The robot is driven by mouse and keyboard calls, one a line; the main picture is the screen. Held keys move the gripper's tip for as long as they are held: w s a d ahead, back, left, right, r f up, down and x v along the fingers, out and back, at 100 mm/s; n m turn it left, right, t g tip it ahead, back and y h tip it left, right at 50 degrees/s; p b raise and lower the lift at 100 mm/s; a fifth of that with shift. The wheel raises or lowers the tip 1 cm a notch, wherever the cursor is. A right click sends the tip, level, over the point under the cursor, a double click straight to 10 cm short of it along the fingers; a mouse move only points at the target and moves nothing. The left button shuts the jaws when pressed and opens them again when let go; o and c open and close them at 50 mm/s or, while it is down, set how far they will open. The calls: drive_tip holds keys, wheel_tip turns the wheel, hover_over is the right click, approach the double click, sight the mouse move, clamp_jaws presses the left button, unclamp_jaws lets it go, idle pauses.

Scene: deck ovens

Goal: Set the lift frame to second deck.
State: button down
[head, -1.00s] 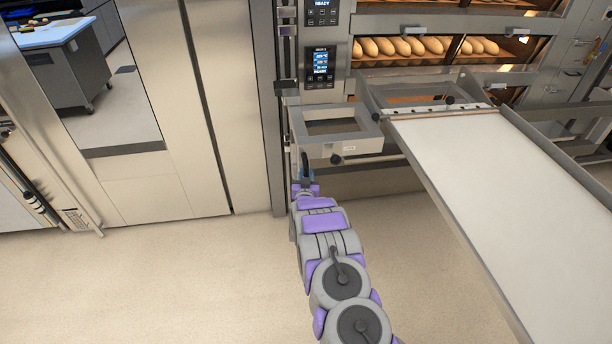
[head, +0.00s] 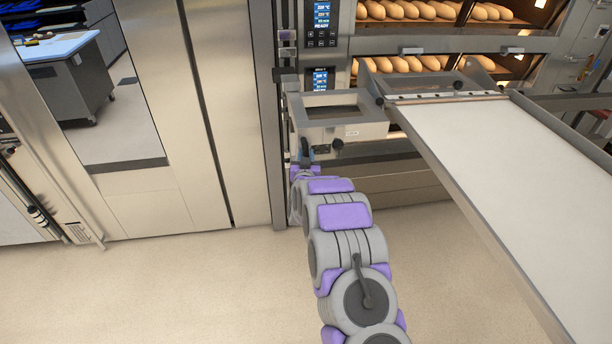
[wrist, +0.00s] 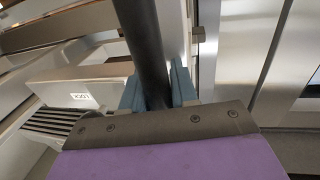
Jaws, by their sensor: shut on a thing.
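The lift frame (head: 345,130) is a grey metal box frame at the oven's left front. It carries the long white loader belt (head: 500,160), whose far end is at the lower visible bread deck. My gripper (head: 305,163) is at the frame's lower left corner, on a dark upright handle (head: 305,146). In the wrist view the blue-grey fingers (wrist: 160,88) are closed around this dark round bar (wrist: 146,35). A small white label (wrist: 83,99) shows on the frame beside it. The frame's top overlaps the bottom of the lower control display (head: 320,78).
Loaves (head: 400,64) fill the lit decks behind. Another display (head: 322,15) is above. A steel cabinet (head: 235,100) stands left of the oven. A wheeled table (head: 65,75) is at the upper left. The floor (head: 150,290) is clear at the front left.

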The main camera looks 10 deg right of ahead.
wheel_tip(320, 180, up, 14)
drive_tip(key=p, duration=0.3)
drive_tip(key=shift+s+f, duration=0.1)
drive_tip(key=shift+f, duration=0.25)
drive_tip(key=c, duration=1)
unclamp_jaws()
drive_tip(key=shift+a, duration=0.1)
drive_tip(key=shift+o, duration=0.2)
drive_tip(key=shift+r, duration=0.1)
drive_tip(key=shift+s, duration=0.15)
drive_tip(key=s+a, duration=0.1)
drive_tip(key=s, duration=0.7)
drive_tip(key=s+a+p, duration=0.1)
drive_tip(key=s+a, duration=0.1)
drive_tip(key=s, duration=0.6)
drive_tip(key=shift+s+a, duration=0.25)
drive_tip(key=shift+s, duration=0.1)
drive_tip(key=shift+c, duration=0.4)
